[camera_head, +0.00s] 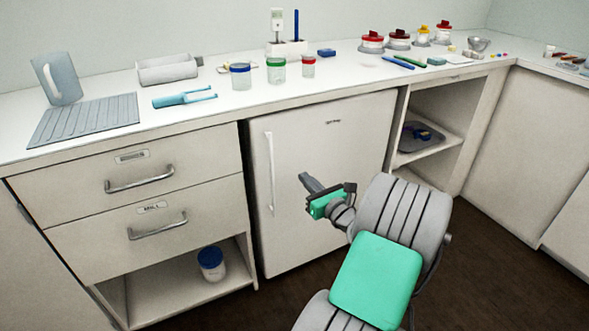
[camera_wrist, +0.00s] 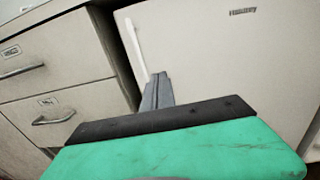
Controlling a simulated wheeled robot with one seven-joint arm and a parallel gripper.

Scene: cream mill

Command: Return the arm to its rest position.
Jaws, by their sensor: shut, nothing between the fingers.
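My gripper (camera_head: 309,181) is in front of the white fridge (camera_head: 335,160), below the counter's front edge. Its two grey fingers are together with nothing between them. In the wrist view the shut fingers of my gripper (camera_wrist: 158,92) point toward the fridge door (camera_wrist: 205,60), near its handle side. The fridge handle (camera_head: 270,173) is a tall white bar left of the gripper, and I cannot tell how far apart they are. My arm is bent and reaches up from the lower right of the head view. The fridge door appears closed.
The counter (camera_head: 222,107) holds a grey jug (camera_head: 60,79), a ribbed grey mat (camera_head: 85,120), lidded jars and a light blue tool (camera_head: 184,97). Closed drawers (camera_head: 125,176) stand left of the fridge. An open shelf holds a blue-lidded tub (camera_head: 211,263). Dark floor (camera_head: 490,265) is clear at right.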

